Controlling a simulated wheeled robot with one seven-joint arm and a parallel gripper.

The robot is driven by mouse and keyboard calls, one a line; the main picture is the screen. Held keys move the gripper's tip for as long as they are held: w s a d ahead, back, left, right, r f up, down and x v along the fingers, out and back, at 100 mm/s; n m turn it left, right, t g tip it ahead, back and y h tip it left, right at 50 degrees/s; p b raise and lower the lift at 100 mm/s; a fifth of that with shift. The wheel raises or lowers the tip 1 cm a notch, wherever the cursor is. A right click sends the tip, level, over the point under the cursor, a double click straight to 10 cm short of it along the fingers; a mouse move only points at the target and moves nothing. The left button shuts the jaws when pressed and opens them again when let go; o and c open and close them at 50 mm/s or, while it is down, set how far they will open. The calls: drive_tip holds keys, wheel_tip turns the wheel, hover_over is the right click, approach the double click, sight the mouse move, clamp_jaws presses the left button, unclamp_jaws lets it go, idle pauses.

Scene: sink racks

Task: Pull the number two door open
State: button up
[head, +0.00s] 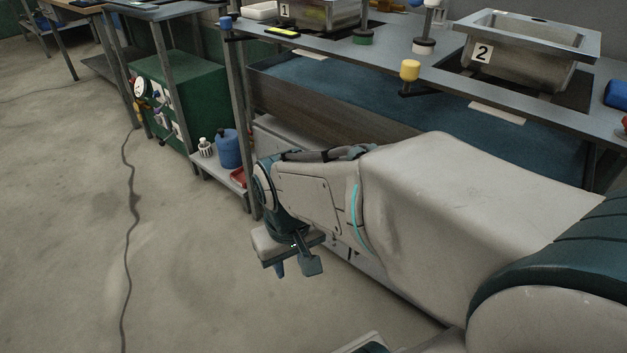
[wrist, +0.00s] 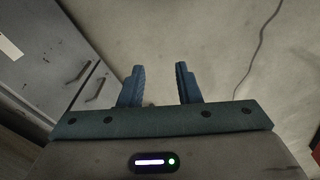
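My gripper (wrist: 160,70) is open and empty, its two blue fingers pointing over the bare floor. It also shows in the head view (head: 294,268), low in front of the bench. I cannot tell which door is number two. My arm hides most of the cabinet front in the head view.
The bench (head: 380,55) holds a sink marked 1 (head: 325,14) and a sink marked 2 (head: 520,55). A green cabinet (head: 190,95), a blue canister (head: 229,148) and a white bottle (head: 206,148) stand at left. A cable (head: 131,200) crosses the otherwise clear floor.

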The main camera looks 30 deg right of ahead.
sight(356, 252)
drive_tip(key=w+d+f+n+t+h+p, duration=0.1)
drive_tip(key=w+d+f+n+h+p, duration=0.1)
drive_tip(key=w+d+f+n+h, duration=0.65)
drive_tip(key=w+d+f+n+t+h+p, duration=0.1)
drive_tip(key=w+d+f+n+h, duration=0.3)
drive_tip(key=f, duration=1)
drive_tip(key=w+d+f+n+h+p, duration=0.2)
drive_tip(key=w+d+f+n+h, duration=0.25)
drive_tip(key=f+n, duration=0.5)
drive_tip(key=d+b, duration=0.1)
drive_tip(key=d, duration=0.3)
drive_tip(key=w+d+f+m+b, duration=0.1)
drive_tip(key=d, duration=0.4)
drive_tip(key=d+m+b, duration=0.1)
drive_tip(key=d, duration=0.3)
drive_tip(key=shift+w+d+f, duration=0.15)
drive_tip(key=shift+w, duration=0.05)
clamp_jaws()
